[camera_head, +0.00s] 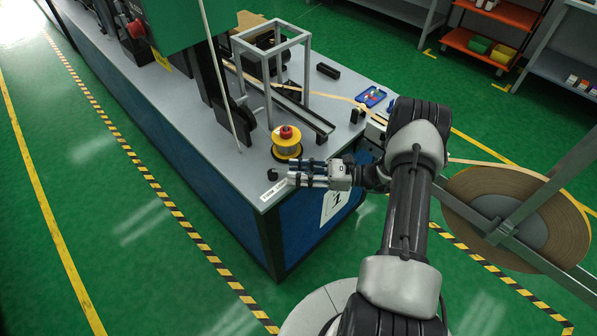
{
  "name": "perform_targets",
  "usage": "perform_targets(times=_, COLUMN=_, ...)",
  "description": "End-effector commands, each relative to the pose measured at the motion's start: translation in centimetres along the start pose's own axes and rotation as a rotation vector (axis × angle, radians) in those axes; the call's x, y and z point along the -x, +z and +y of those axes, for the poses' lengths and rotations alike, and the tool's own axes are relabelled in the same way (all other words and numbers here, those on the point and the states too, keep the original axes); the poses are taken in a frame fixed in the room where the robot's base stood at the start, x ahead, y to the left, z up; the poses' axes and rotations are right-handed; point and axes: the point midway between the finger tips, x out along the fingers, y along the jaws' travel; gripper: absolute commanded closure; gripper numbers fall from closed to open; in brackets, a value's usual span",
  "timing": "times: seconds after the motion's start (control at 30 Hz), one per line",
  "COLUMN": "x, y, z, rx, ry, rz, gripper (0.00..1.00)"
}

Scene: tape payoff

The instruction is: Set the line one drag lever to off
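My gripper (292,174) reaches left over the front corner of the grey-topped bench (222,160). Its fingers point left. The gap between them is too small to judge. A small black knob or lever-like part (272,174) is on the bench just left of the fingertips, apart from them in the picture. A white label strip (274,190) lies below it near the bench edge; its text is too small to read. I cannot tell whether this black part is the line one drag lever, or its setting.
A grey frame (271,82) and blue tray (371,96) are farther back. A green machine (174,22) overhangs the bench. A large tape reel (515,216) stands right of my arm.

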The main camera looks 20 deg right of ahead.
Motion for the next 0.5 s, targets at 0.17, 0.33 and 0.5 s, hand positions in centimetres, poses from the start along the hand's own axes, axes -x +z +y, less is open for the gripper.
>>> perform_targets(times=0.17, x=0.7, y=0.0, z=0.0, rx=0.000, ry=-0.001, rz=-0.001, gripper=0.68)
perform_targets(times=0.33, x=3.6, y=0.0, z=-0.1, rx=0.001, ry=-0.005, rz=-0.001, gripper=0.68)
perform_targets(times=0.5, x=7.4, y=0.0, z=0.0, rx=0.000, ry=-0.004, rz=-0.001, gripper=0.68)
